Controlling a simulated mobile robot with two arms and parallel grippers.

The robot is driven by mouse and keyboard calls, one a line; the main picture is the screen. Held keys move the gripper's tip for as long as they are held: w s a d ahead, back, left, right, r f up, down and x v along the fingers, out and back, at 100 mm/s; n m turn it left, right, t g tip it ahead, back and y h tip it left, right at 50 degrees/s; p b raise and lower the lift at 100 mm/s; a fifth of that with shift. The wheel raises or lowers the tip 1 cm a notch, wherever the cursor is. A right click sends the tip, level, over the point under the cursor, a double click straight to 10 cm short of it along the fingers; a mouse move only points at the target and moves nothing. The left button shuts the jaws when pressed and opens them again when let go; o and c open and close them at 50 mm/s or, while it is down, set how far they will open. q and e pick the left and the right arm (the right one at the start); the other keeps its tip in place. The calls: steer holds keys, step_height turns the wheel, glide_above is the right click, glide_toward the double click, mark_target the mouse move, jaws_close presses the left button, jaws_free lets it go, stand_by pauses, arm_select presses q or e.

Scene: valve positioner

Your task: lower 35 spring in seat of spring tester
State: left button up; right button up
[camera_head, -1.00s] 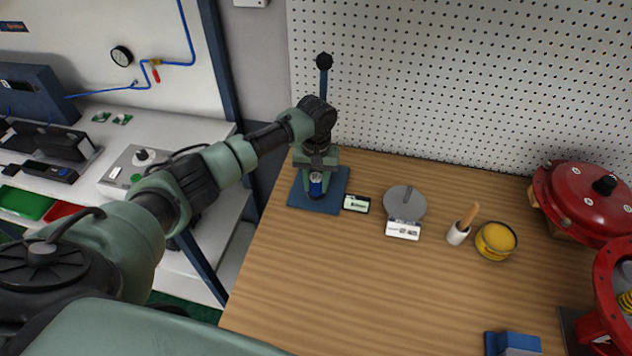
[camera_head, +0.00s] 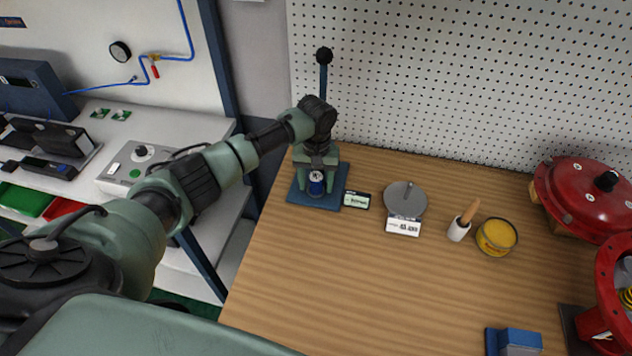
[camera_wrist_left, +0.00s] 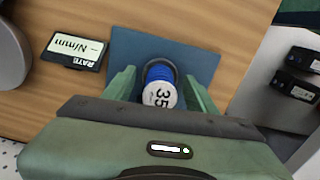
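The blue 35 spring, with a white top marked 35, shows in the left wrist view (camera_wrist_left: 160,88) and, small, in the head view (camera_head: 317,186). It stands upright at the round dark seat of the spring tester, whose blue base plate (camera_head: 331,198) lies at the back left of the bench. My left gripper (camera_head: 317,172) is over the tester. In the left wrist view its green fingers (camera_wrist_left: 161,80) are on either side of the spring, with a visible gap on each side. The spring's lower end is mostly hidden. My right gripper is not in view.
The tester's lever with a black knob (camera_head: 324,55) rises behind my gripper. A small rate display (camera_head: 357,200), a grey round scale (camera_head: 405,199), a white pot with a wooden handle (camera_head: 460,227) and a yellow tin (camera_head: 496,237) stand to the right. The front bench middle is clear.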

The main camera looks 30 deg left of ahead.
arm_select(q)
step_height(320, 180, up, 8)
steer(key=shift+f+b, duration=0.1)
steer(key=shift+b, duration=0.45)
stand_by(0.4)
